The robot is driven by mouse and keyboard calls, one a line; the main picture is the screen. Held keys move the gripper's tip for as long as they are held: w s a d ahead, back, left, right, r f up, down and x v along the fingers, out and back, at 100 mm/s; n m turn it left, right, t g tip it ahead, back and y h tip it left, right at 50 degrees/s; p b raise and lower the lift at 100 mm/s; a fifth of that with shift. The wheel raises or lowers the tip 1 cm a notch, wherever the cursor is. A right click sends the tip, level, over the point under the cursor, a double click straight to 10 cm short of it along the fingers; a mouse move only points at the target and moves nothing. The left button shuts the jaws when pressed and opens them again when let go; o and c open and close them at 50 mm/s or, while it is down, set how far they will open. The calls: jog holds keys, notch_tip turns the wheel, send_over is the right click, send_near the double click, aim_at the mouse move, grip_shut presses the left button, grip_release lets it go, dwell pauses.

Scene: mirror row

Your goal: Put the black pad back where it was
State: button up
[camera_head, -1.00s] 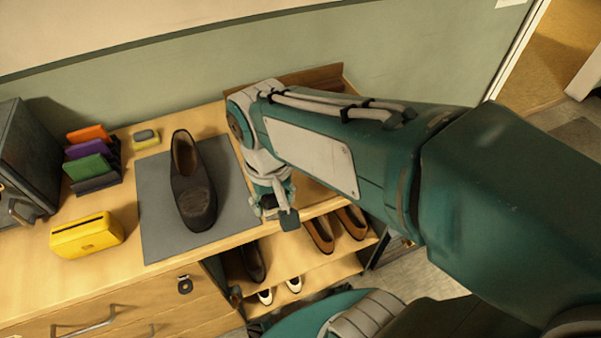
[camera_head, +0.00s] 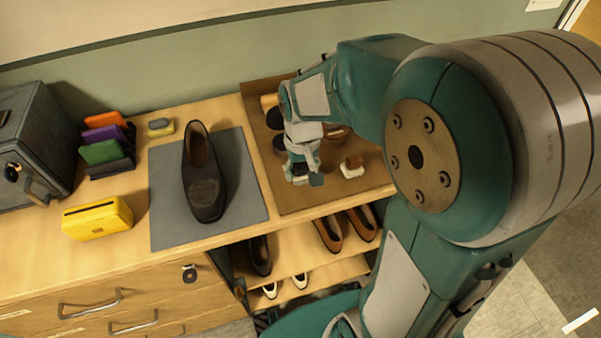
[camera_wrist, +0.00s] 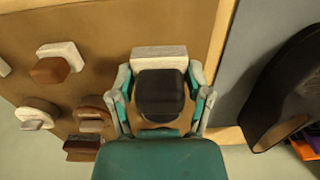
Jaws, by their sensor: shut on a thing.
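The black pad (camera_wrist: 160,95) is between the fingers of my gripper (camera_wrist: 160,110) in the wrist view, and the gripper is shut on it. A pale block (camera_wrist: 158,60) shows against its far side; I cannot tell whether it is part of the pad. In the head view my gripper (camera_head: 301,172) is low over the front left part of the brown tray (camera_head: 262,180). There the pad is mostly hidden by the fingers. I cannot tell whether it touches the tray.
A brown block with a pale base (camera_head: 352,166) lies right of my gripper; several more brushes lie in the tray. Left are a grey mat (camera_head: 165,205) with a dark shoe (camera_head: 204,180), colored pads (camera_head: 100,152), a yellow box (camera_head: 97,218) and a grey case (camera_head: 40,130). Shoes fill the shelves below.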

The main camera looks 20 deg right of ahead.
aim_at(301, 179)
jog(key=shift+w+d+f, duration=0.2)
jog(key=shift+w+f, duration=0.2)
jog(key=shift+f, duration=0.2)
jog(key=shift+w+d+f, duration=0.15)
jog(key=shift+w+f, duration=0.25)
jog(key=shift+f, duration=0.15)
jog(key=f, duration=0.3)
jog(key=shift+a, duration=0.25)
jog(key=shift+d, duration=0.1)
jog(key=shift+d+f, duration=0.1)
jog(key=o, duration=1.1)
